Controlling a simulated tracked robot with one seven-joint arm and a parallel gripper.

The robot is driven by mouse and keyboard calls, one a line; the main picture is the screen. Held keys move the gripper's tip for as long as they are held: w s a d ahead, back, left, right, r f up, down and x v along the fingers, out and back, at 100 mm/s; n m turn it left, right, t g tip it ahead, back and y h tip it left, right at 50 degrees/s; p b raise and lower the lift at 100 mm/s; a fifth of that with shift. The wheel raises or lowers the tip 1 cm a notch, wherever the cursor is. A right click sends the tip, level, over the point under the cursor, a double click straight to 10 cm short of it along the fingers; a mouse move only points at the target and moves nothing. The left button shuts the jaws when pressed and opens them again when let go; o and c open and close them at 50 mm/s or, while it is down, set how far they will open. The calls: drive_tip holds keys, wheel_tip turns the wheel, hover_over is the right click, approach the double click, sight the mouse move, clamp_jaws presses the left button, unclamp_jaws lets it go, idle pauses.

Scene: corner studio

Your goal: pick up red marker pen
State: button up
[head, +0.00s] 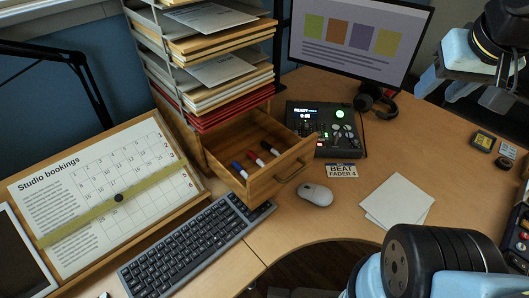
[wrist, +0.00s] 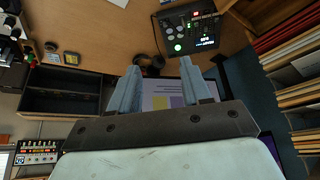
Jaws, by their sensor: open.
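The red marker pen (head: 256,159) lies in the open wooden drawer (head: 290,165), in the middle of a row of pens. A blue pen (head: 239,170) lies on its near left and a dark pen (head: 269,148) on its far right. My gripper (wrist: 161,66) is open and empty in the wrist view, its two pale blue fingers apart. It is away from the drawer, and no pen shows between the fingers. The pens are not seen in the wrist view.
A paper rack (head: 205,60) rises behind the drawer. A mixer (head: 330,128), a mouse (head: 316,194), a keyboard (head: 195,245) and white sheets (head: 397,201) lie around it. The monitor (head: 355,40) stands at the back. Bare desk lies right of the mixer.

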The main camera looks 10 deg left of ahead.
drive_tip(key=w+a+f+n+g, duration=0.1)
drive_tip(key=w+a+f+n, duration=0.1)
drive_tip(key=w+a, duration=0.4)
drive_tip(key=n+g, duration=0.5)
drive_tip(key=n, duration=0.3)
hover_over(261, 161)
wheel_tip(261, 161, down, 20)
drive_tip(key=r, duration=0.1)
wheel_tip(261, 161, down, 14)
drive_tip(key=shift+s, duration=0.1)
clamp_jaws()
